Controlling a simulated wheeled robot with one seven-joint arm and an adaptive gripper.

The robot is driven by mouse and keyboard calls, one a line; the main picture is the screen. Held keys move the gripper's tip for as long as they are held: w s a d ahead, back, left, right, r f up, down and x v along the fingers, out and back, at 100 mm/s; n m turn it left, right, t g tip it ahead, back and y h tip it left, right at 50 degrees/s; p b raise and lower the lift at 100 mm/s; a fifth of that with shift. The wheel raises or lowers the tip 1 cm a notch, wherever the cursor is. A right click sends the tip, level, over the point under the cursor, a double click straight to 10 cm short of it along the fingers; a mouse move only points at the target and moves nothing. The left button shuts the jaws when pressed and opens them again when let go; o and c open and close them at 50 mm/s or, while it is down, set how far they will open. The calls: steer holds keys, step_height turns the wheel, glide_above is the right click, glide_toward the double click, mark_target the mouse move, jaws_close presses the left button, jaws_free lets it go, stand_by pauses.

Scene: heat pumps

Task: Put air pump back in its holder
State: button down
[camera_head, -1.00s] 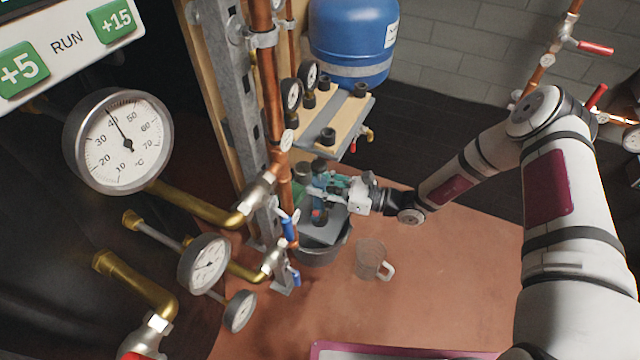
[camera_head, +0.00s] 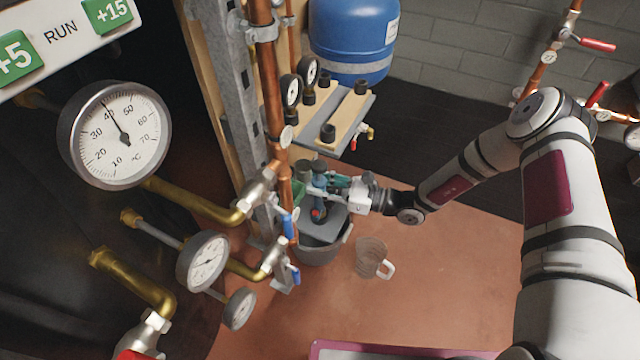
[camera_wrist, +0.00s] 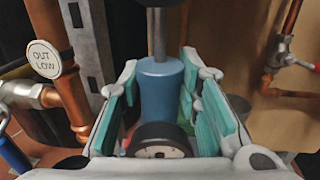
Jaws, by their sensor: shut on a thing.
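The air pump is a blue cylinder (camera_wrist: 160,88) with a grey rod above it and a dark round gauge (camera_wrist: 158,140) in front. It stands roughly upright between the teal finger pads of my gripper (camera_wrist: 165,105), which is shut on it. In the head view the pump (camera_head: 319,184) is small and partly covered by my gripper (camera_head: 338,187). It is over a grey plate (camera_head: 328,222) at the grey bucket (camera_head: 320,254), beside the copper pipe. I cannot make out the holder clearly, or whether the pump touches it.
A vertical copper pipe (camera_head: 270,80) and a steel post (camera_head: 233,110) stand just left of the pump. A shelf (camera_head: 352,110) with black-capped fittings is above and behind. A clear jug (camera_head: 371,258) stands on the open floor (camera_head: 430,290). Gauges and brass pipes fill the left.

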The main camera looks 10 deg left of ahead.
steer(key=shift+f, duration=0.35)
stand_by(0.4)
steer(key=c, duration=1.1)
jaws_free()
steer(key=shift+f, duration=0.1)
steer(key=shift+d, duration=0.1)
steer(key=v, duration=0.8)
steer(key=shift+d, duration=0.2)
stand_by(0.4)
